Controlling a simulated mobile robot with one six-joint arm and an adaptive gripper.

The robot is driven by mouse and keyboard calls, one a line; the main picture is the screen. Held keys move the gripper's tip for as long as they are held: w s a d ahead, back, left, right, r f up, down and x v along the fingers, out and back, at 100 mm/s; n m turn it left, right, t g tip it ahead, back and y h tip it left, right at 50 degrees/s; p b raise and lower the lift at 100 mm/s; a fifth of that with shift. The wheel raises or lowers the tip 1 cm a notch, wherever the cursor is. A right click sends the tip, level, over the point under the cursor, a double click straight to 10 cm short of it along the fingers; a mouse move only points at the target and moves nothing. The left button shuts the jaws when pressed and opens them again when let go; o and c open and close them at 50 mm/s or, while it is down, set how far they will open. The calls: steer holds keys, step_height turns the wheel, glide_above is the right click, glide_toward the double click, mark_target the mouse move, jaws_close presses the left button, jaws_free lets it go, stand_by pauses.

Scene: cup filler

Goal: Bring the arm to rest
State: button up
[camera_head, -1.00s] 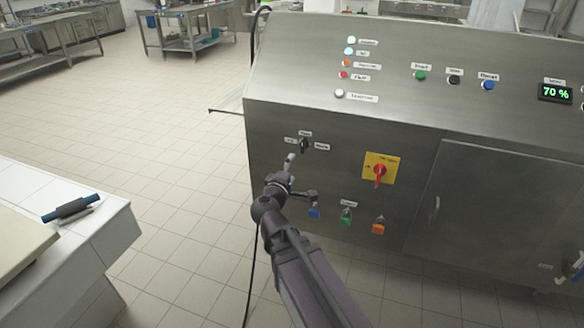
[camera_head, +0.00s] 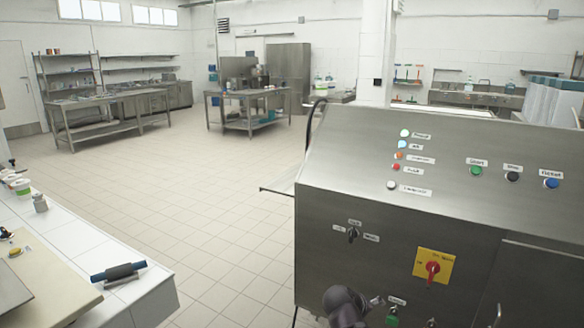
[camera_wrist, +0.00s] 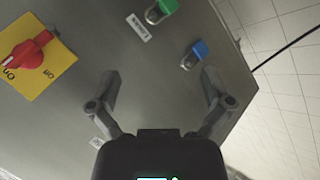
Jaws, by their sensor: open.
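My gripper (camera_wrist: 160,92) is open in the wrist view, its two fingers spread with nothing between them. It faces the steel front panel of the machine. In the head view only a dark part of my arm shows at the bottom edge, in front of the panel; the fingertips are not seen there. The machine (camera_head: 345,184) carries a black selector knob (camera_head: 353,233) and a red rotary switch (camera_head: 432,268) on a yellow plate. The red switch also shows at the left of the wrist view (camera_wrist: 26,54).
Tiled floor (camera_head: 220,230) is free between counter and machine.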

steer(key=shift+s+a+f+m+g+y, duration=1.5)
steer(key=shift+s+a+f+g+y, duration=1.05)
steer(key=shift+s+y, duration=1.6)
step_height(320, 180, up, 19)
steer(key=p, duration=2)
steer(key=shift+s+d+h, duration=0.2)
steer(key=shift+s+h, duration=0.1)
steer(key=shift+h, duration=0.05)
